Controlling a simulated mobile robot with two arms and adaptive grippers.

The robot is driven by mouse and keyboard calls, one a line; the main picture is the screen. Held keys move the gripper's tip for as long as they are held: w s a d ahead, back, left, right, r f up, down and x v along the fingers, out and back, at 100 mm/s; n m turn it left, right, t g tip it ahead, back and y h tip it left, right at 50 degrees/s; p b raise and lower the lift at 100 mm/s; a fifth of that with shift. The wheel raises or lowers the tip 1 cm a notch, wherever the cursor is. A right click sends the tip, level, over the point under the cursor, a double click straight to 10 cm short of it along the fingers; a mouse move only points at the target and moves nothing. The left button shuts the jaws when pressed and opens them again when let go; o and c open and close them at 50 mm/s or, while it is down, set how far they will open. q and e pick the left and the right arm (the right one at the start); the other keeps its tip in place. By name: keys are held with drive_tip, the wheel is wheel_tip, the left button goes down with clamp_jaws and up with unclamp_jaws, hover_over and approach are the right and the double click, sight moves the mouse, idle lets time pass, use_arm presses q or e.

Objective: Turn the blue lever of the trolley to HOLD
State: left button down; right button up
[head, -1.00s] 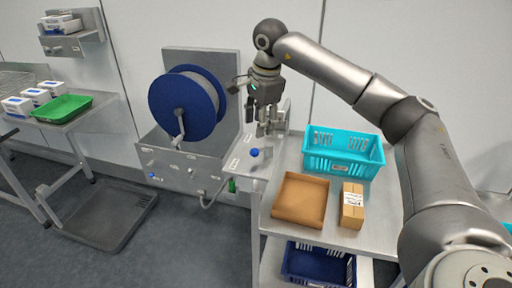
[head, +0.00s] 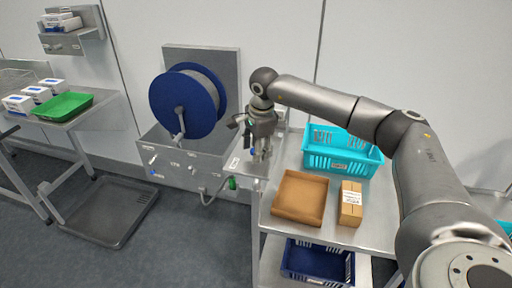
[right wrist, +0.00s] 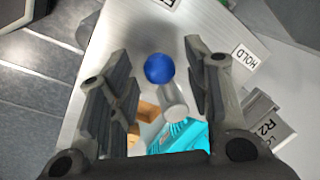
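The trolley (head: 330,225) stands right of centre in the head view. Its lever's blue knob (right wrist: 159,68) shows in the right wrist view, with a pale metal stem (right wrist: 174,104) below it. A white HOLD label (right wrist: 244,57) lies on the trolley's surface to the right of the knob. My left gripper is not in view.
On the trolley are a turquoise basket (head: 342,162), a brown tray (head: 299,213) and a small carton (head: 351,204). A blue crate (head: 315,278) sits on the lower shelf. A blue cable reel (head: 187,103) stands behind to the left.

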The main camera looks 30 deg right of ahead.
clamp_jaws()
